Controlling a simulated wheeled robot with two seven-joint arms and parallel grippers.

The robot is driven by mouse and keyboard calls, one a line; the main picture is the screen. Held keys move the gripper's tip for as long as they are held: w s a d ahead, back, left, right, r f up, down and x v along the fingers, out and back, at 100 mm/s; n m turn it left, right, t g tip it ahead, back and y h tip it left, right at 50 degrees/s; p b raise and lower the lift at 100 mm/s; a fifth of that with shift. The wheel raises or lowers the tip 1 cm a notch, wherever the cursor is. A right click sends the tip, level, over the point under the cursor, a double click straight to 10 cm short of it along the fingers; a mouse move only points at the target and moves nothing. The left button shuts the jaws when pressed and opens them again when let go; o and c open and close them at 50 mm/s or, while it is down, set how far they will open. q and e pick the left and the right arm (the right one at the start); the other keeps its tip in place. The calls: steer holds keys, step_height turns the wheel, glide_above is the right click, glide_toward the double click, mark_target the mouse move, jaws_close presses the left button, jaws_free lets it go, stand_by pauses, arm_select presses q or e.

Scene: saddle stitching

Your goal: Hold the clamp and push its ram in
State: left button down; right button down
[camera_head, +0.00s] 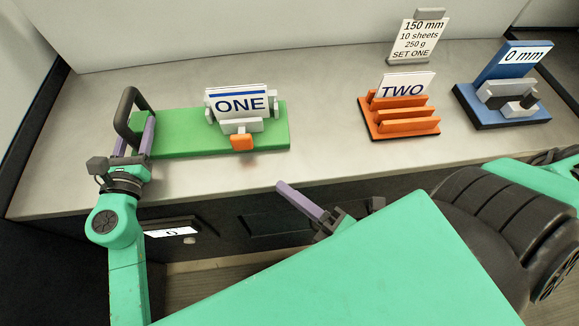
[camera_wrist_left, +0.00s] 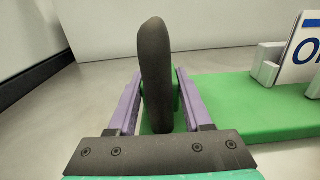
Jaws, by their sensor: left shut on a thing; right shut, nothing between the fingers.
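The clamp is a green base (camera_head: 180,130) with a black looped handle (camera_head: 128,100) at its left end. A card marked ONE (camera_head: 240,101) stands upright between its grey blocks. An orange-ended ram (camera_head: 242,142) sticks out toward the front of the clamp, below the card. My left gripper (camera_head: 137,132) is shut on the handle, with a purple finger on each side. The dark handle also stands between the fingers in the left wrist view (camera_wrist_left: 156,70). My right gripper (camera_head: 300,200) is shut and empty in front of the table edge, to the right of the ram and apart from it.
An orange slotted rack (camera_head: 400,126) with a card TWO (camera_head: 402,86) stands to the right. A blue stand marked 0 mm (camera_head: 510,70) is at far right. A sign (camera_head: 420,40) stands behind. The grey table (camera_head: 310,150) is clear between clamp and rack.

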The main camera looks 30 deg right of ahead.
arm_select(q)
steer(key=shift+f, duration=0.15)
steer(key=c, duration=0.5)
jaws_free()
steer(key=shift+o, duration=1.3)
steer(key=shift+w, duration=0.1)
